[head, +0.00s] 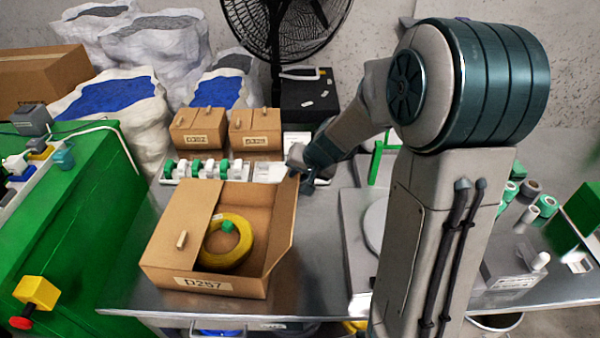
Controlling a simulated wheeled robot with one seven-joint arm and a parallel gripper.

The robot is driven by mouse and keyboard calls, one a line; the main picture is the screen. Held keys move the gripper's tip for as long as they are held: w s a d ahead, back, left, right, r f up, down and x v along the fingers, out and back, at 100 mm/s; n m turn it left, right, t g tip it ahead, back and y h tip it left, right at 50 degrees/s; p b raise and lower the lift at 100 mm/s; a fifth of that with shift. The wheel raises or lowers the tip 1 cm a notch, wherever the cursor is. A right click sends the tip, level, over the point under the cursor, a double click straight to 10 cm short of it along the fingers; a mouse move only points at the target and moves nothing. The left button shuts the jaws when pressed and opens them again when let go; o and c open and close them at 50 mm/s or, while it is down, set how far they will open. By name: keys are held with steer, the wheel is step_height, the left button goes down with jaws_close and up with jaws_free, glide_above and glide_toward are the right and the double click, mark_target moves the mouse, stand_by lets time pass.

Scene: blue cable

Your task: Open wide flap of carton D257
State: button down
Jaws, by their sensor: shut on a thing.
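Carton D257 (216,284) is a brown box with a label on its front, standing on the metal table. Its left flap (182,222) lies flat over the left part of the opening and carries a small peg. Its right flap (285,230) stands raised along the right side, leaning outward. A coil of yellow cable (229,260) with a green piece shows inside. My gripper (306,178) is at the far upper corner of the raised flap and is shut on it. The fingertips are small and partly hidden, so the exact contact point is unclear.
Two smaller closed cartons (198,130) and a row of green and white spools (205,168) stand behind. A green bench (70,230) is to the left. A grey round plate (376,225) is right of the carton, partly behind my arm. Bare table (312,270) lies between.

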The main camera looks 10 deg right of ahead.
steer(key=shift+r, duration=0.1)
steer(key=c, duration=1.4)
jaws_free()
steer(key=shift+o, duration=0.2)
steer(key=d+p+v, duration=0.1)
steer(key=p+v, duration=0.4)
steer(key=v, duration=1)
steer(key=shift+s, duration=0.4)
steer(key=shift+d, duration=0.1)
steer(key=b+v, duration=0.1)
steer(key=v, duration=1.3)
